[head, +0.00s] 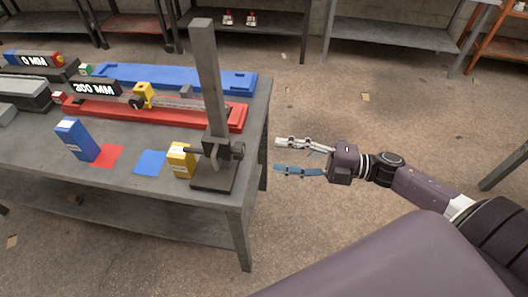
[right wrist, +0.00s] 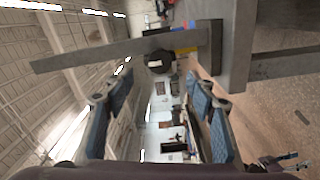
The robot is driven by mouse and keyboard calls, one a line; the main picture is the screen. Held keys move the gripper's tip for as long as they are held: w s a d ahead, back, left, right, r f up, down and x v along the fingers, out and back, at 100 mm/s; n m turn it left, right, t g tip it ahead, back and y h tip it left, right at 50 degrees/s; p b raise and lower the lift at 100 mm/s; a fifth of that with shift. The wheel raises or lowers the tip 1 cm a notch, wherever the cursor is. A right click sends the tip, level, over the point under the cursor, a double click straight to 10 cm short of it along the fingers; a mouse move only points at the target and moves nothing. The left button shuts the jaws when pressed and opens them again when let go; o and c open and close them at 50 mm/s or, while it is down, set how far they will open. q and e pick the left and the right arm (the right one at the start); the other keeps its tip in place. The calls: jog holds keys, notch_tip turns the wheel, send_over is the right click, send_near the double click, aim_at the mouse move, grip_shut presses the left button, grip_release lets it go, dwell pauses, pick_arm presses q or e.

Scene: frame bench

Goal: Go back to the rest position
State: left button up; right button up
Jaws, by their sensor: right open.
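My right gripper (head: 290,157) is open and empty, in the air just off the right edge of the grey workbench (head: 212,190). Its two fingers also show in the right wrist view (right wrist: 160,100), spread apart with nothing between them. The fingers point left, toward a dark upright post (head: 211,90) on a base plate near the bench's right end; they are apart from it. The post also shows in the right wrist view, lying sideways (right wrist: 120,47). My left gripper is not in view.
On the bench are a blue box (head: 76,140), a yellow block (head: 181,160), red and blue flat squares, a red fixture (head: 200,115) and a blue fixture (head: 225,80). Shelving tables (head: 395,32) line the back. The floor right of the bench is clear.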

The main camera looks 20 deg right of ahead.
jog(key=shift+v, duration=1)
jog(key=d+f+m+t+h, duration=0.1)
jog(key=d+f+m+h, duration=0.35)
jog(key=f, duration=0.35)
jog(key=w+d+f+m+t+h, duration=0.1)
jog(key=d+f+m+h, duration=0.2)
jog(key=f+m, duration=0.35)
jog(key=d+f+m+t+h, duration=0.2)
jog(key=d+f+m+h, duration=0.15)
jog(key=f, duration=0.65)
jog(key=s+d+f+m+g+h, duration=0.1)
jog(key=s+f+m+g+h, duration=0.3)
jog(key=f, duration=0.7)
jog(key=s+a+f+m+g, duration=0.3)
jog(key=s+a+f, duration=0.1)
jog(key=s+f, duration=0.95)
jog(key=s+a+f+m+g, duration=0.1)
jog(key=s+a+f+g, duration=0.2)
jog(key=s, duration=0.6)
jog(key=s+a+f+m+g, duration=0.2)
jog(key=s+a+f+g, duration=0.1)
jog(key=s+a, duration=0.4)
jog(key=s+f, duration=0.1)
jog(key=s, duration=0.2)
jog(key=shift+a, duration=0.25)
